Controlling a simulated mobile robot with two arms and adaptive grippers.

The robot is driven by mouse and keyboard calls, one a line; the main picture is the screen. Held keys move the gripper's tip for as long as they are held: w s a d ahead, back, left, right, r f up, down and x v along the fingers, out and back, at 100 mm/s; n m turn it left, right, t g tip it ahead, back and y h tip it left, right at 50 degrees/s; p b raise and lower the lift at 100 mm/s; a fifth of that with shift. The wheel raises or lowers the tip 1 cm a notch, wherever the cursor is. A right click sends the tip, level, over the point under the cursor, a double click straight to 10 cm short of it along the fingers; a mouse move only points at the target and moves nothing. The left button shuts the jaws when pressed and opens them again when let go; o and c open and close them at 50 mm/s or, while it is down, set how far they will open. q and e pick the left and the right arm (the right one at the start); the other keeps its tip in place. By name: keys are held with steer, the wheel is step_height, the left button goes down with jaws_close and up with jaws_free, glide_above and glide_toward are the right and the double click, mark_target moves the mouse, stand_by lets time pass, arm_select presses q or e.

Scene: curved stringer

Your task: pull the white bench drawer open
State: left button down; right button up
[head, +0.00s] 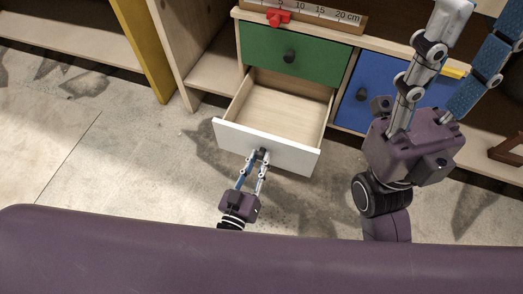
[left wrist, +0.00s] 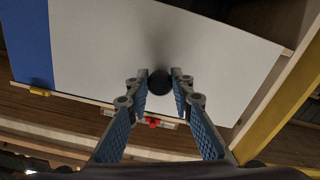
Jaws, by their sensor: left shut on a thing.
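The white bench drawer (head: 295,158) stands pulled out below the green drawer, and its bare wooden inside (head: 275,108) shows empty. My left gripper (head: 262,158) is at the middle of the white front, shut on its dark round knob (left wrist: 159,82). In the left wrist view the fingertips of my left gripper (left wrist: 159,76) sit on either side of the knob, close to the white front (left wrist: 110,45). My right gripper (head: 476,40) is raised at the right, in front of the blue door, with its fingers spread and nothing between them.
The green drawer (head: 318,62) is shut above the white one. A blue door (head: 352,112) is to the right. A ruler (head: 310,12) and a red piece (head: 279,17) are on the bench top. A yellow panel (head: 146,45) stands left. The floor in front is clear.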

arm_select(q)
steer(key=shift+s, duration=0.1)
steer(key=c, duration=1.7)
jaws_free()
step_height(320, 180, up, 10)
